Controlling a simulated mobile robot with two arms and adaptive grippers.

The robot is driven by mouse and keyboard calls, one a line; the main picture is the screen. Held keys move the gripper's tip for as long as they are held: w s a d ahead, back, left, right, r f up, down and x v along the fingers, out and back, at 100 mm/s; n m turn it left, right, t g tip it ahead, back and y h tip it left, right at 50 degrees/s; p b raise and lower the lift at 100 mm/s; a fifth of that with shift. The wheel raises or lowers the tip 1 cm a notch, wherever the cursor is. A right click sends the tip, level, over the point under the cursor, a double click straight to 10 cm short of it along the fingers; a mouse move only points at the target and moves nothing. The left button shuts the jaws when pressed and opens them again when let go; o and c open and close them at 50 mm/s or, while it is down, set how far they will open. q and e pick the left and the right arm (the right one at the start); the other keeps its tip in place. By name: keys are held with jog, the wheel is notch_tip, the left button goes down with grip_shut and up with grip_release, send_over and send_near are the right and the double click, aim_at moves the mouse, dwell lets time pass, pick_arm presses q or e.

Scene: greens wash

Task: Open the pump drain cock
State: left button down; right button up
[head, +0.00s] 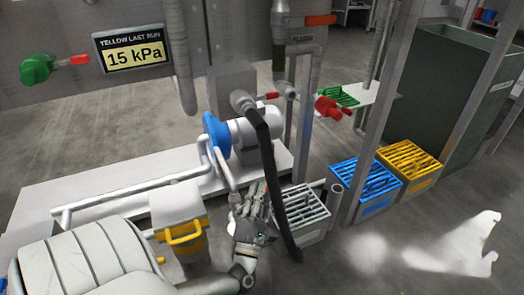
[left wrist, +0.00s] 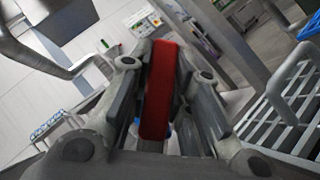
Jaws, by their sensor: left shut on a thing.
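The pump has a blue casing (head: 214,135) and a white motor (head: 252,128), on a pale plinth at the middle of the head view. Pale pipes run from it down and to the left. My left gripper (head: 256,202) is low in front of the pump, just left of the grey crate. In the left wrist view a red lever (left wrist: 158,92) stands between its two fingers, and the gripper is shut on it. My right gripper is not in view.
A black hose (head: 270,165) hangs close to the right of my left gripper. Grey (head: 326,222), blue (head: 374,208) and yellow (head: 419,185) slatted crates stand to the right. A yellow handle (head: 184,239) is at left. A sign (head: 133,50) reads 15 kPa.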

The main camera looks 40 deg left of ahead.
pick_arm(q)
jog(key=shift+d, duration=0.1)
jog(key=c, duration=1.3)
grip_release()
jog(key=v, duration=0.7)
jog(key=shift+s+f, duration=0.15)
jog(key=shift+s, duration=0.1)
jog(key=shift+d, duration=0.1)
